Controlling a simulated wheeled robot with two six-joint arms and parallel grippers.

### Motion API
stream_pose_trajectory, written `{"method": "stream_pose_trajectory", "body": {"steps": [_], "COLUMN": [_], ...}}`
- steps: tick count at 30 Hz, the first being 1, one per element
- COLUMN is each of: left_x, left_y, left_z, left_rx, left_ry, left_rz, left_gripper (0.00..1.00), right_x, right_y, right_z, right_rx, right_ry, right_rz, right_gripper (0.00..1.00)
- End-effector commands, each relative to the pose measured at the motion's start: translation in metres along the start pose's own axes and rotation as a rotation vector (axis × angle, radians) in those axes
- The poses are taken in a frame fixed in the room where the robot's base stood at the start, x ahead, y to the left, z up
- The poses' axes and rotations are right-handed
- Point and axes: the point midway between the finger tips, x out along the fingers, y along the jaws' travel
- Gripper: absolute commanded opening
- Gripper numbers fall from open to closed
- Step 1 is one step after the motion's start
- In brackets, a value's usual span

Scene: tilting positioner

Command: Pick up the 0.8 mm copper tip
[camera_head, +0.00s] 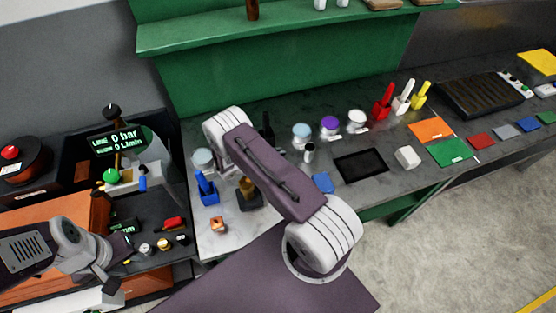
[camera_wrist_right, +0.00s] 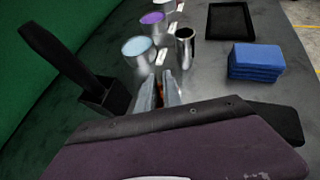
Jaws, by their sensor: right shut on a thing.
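In the right wrist view my right gripper (camera_wrist_right: 160,90) is shut on a thin copper-coloured piece (camera_wrist_right: 158,93). The fingers hide most of it, and no size marking is readable, so I cannot tell whether it is the 0.8 mm tip. In the head view my right arm spans the middle and its fingertips cannot be made out. My left gripper (camera_head: 108,281) is at the lower left, near the dark bench with small fittings (camera_head: 145,248); its opening is unclear.
Near the right gripper are a black holder (camera_wrist_right: 100,95), a light-blue-topped jar (camera_wrist_right: 139,52), a purple-topped jar (camera_wrist_right: 153,20), a metal cup (camera_wrist_right: 185,45) and a stack of blue pads (camera_wrist_right: 256,62). A black tray (camera_head: 361,165) lies on the grey worktop. A green shelf (camera_head: 290,28) overhangs the back.

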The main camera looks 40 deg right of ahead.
Motion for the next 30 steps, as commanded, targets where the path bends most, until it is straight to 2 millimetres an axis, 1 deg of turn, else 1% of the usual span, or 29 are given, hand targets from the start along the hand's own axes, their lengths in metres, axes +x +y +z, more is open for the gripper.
{"method": "stream_pose_trajectory", "body": {"steps": [5,9,11,14,15,17,24,27,30], "left_x": [0.000,0.003,0.006,0.014,0.018,0.019,0.033,0.038,0.041], "left_y": [0.000,0.000,0.000,0.000,0.000,0.000,-0.001,-0.001,-0.001], "left_z": [0.000,0.000,0.001,0.001,0.002,0.002,0.003,0.004,0.004], "left_rx": [0.000,0.000,0.000,0.000,0.000,0.000,0.000,0.000,0.000], "left_ry": [0.000,0.000,0.000,0.000,0.000,0.000,0.000,0.000,0.000], "left_rz": [0.000,0.000,0.000,0.000,0.000,0.000,0.000,0.000,0.000], "left_gripper": [0.36,0.36,0.36,0.36,0.36,0.36,0.36,0.36,0.36], "right_x": [0.000,-0.003,-0.006,-0.015,-0.020,-0.023,-0.037,-0.043,-0.047], "right_y": [0.000,0.001,0.001,0.002,0.001,-0.016,-0.072,-0.091,-0.105], "right_z": [0.001,0.006,0.012,0.028,0.037,0.043,0.072,0.083,0.091], "right_rx": [0.001,0.002,0.002,0.004,0.005,-0.001,0.001,0.002,0.002], "right_ry": [-0.001,-0.001,-0.001,-0.001,0.000,0.000,0.000,0.000,0.000], "right_rz": [0.001,0.001,0.001,0.003,0.004,-0.001,0.001,0.001,0.002], "right_gripper": [0.00,0.00,0.00,0.00,0.00,0.00,0.00,0.00,0.00]}}
